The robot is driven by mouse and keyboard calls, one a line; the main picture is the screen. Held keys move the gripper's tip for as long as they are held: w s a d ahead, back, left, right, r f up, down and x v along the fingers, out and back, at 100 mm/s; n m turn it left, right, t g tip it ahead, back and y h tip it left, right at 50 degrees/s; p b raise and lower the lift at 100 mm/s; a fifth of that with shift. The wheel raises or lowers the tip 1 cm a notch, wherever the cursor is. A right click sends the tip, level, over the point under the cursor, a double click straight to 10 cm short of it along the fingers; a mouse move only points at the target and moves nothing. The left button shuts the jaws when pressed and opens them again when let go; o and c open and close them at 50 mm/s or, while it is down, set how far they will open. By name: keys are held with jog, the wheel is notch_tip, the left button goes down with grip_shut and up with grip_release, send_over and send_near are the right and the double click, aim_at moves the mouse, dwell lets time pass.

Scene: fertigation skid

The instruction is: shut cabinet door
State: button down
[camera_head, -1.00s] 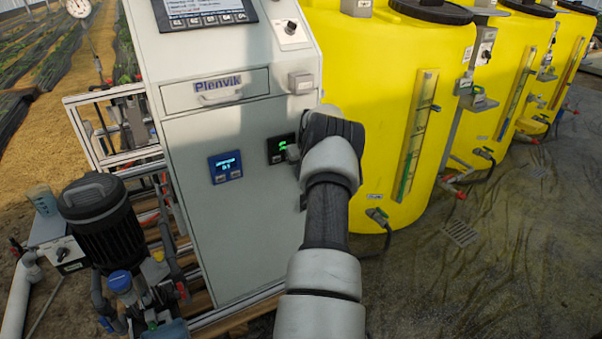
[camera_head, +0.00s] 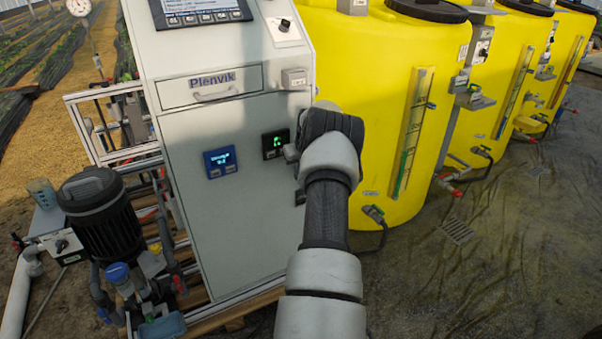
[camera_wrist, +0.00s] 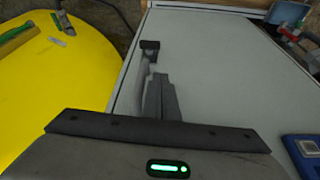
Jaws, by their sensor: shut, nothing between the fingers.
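The cabinet door (camera_head: 243,232) is the pale grey front panel of the Plenvik cabinet, with a blue display and a green-lit display in its upper part. It looks flush or nearly flush with the cabinet; I cannot tell if it is fully shut. In the wrist view the door (camera_wrist: 225,75) fills the right side. A handle with a dark end (camera_wrist: 150,46) stands near its edge. My gripper (camera_wrist: 163,98) is shut and empty, close beside the handle over the door; I cannot tell if they touch. In the head view my wrist hides the fingers.
Yellow tanks (camera_head: 375,100) stand close to the right of the cabinet. A black pump (camera_head: 100,215) and piping stand at its left. A drawer (camera_head: 212,88) sits above the door.

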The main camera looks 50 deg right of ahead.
jog(key=s+p+v, duration=0.1)
jog(key=v, duration=0.9)
jog(key=shift+d+p, duration=0.15)
jog(key=shift+p, duration=0.25)
jog(key=shift+s+f, duration=0.1)
